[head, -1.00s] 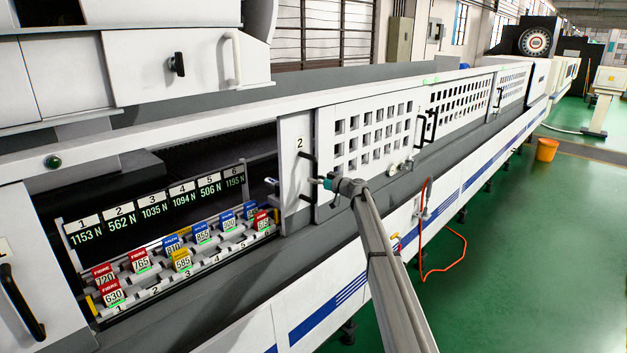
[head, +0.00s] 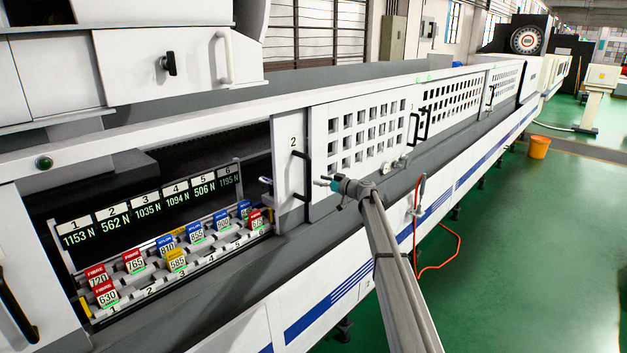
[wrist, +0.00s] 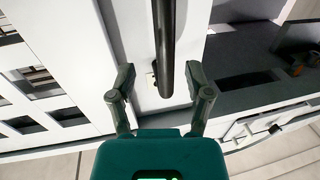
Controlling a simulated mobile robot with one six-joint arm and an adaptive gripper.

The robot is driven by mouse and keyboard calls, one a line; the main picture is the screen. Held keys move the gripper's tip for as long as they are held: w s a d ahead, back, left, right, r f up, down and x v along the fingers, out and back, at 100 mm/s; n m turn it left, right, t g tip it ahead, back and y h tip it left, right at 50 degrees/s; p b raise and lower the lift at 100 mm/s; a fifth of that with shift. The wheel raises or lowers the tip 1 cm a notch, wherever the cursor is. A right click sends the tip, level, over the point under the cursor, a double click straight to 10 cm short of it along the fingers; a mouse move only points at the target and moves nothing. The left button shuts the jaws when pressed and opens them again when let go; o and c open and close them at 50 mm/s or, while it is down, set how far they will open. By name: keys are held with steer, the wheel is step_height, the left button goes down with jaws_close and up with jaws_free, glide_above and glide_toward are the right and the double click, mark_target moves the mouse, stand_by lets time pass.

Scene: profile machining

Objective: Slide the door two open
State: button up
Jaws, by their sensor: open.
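Door two (head: 285,190) is the white panel marked 2, at the middle of the machine front in the head view. It carries an upright black bar handle (head: 304,176). To its left the machine stands open. My gripper (head: 324,183) is just right of the handle, with a small apparent gap. In the wrist view my gripper (wrist: 160,78) is open and empty. The handle's lower end (wrist: 165,60) shows ahead between the two fingers in the picture, nearer the right one. Contact with the handle cannot be made out.
A rack of red, blue and yellow labelled blocks (head: 175,262) sits in the opening. A perforated white panel (head: 350,150) adjoins door two on the right. An orange hose (head: 455,240) hangs at the front.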

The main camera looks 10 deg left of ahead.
steer(key=v, duration=0.7)
stand_by(0.3)
steer(key=s+d+f+m+g+h, duration=0.1)
steer(key=s+d+f+m+h, duration=0.2)
steer(key=s, duration=0.6)
steer(key=s+d+f+g+h, duration=0.2)
steer(key=s+d+f, duration=0.35)
steer(key=s, duration=0.35)
steer(key=s+d+f+m+g+h, duration=0.1)
steer(key=s+d+f+m+h, duration=0.2)
steer(key=s, duration=0.6)
steer(key=s+d+f+m+h, duration=0.2)
steer(key=s+d, duration=0.4)
steer(key=s, duration=0.3)
steer(key=s+d+f+m+g+h, duration=0.1)
steer(key=s+d+f+m+h, duration=0.2)
steer(key=s+d, duration=0.3)
steer(key=s+d+f+m+g+h, duration=0.1)
steer(key=s+d, duration=0.5)
steer(key=s, duration=0.6)
steer(key=f+m+h, duration=0.1)
steer(key=h, duration=0.1)
steer(key=shift+s+f+m+h+b, duration=0.35)
steer(key=shift+m+h, duration=0.05)
